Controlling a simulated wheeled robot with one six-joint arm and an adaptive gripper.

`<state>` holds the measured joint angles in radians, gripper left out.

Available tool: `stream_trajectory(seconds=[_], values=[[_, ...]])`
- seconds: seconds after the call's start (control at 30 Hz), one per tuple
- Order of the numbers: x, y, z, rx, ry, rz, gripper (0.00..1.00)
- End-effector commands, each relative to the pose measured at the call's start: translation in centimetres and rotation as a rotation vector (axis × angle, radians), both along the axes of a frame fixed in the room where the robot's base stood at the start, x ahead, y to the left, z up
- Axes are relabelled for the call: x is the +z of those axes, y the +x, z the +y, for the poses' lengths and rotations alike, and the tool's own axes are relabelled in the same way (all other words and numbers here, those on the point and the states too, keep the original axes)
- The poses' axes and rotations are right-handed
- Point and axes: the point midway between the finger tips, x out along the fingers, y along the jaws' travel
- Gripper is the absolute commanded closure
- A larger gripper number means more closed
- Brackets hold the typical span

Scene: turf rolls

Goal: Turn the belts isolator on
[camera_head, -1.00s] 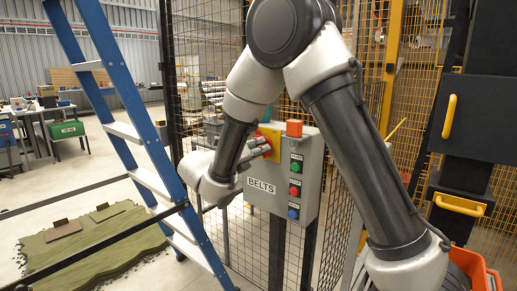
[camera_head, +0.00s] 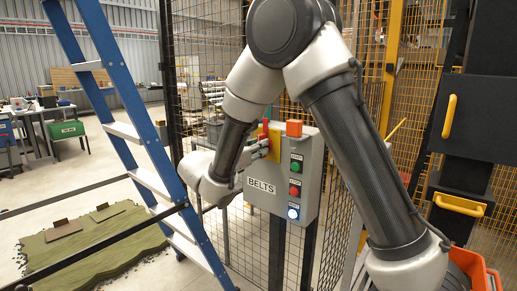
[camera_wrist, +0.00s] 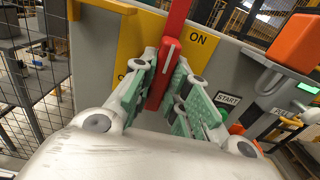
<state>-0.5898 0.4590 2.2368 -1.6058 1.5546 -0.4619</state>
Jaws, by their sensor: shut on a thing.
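The grey BELTS control box (camera_head: 312,165) is mounted on the mesh fence. Its isolator has a red handle (camera_wrist: 172,50) on a yellow plate (camera_wrist: 138,38), which also shows in the head view (camera_head: 277,138). The handle stands upright, with the ON label (camera_wrist: 198,39) beside its upper part. Another label at the lower left is mostly hidden by a finger. My gripper (camera_wrist: 165,78) is shut on the red handle, with one green-padded finger on each side. In the head view, my gripper (camera_head: 262,148) reaches the plate from the left.
An orange block (camera_head: 294,128) sits on top of the box. Green (camera_head: 296,167) and red (camera_head: 295,190) buttons are on its front. A blue stepladder (camera_head: 130,130) stands close to my arm at left. Mesh fencing (camera_head: 345,200) lies behind the box.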

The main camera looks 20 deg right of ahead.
Motion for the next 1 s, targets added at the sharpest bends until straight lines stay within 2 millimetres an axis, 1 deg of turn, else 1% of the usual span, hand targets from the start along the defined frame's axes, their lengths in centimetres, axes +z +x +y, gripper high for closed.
stream_trajectory(seconds=[0.57,0.6,0.7,1.0], values=[[-0.18,-0.04,0.02,0.001,0.021,-0.023,1.0],[-0.18,-0.04,0.02,0.001,0.02,-0.022,0.8],[-0.15,-0.04,0.01,0.001,0.019,-0.023,0.62],[-0.06,-0.04,0.06,0.0,0.019,-0.024,0.62]])
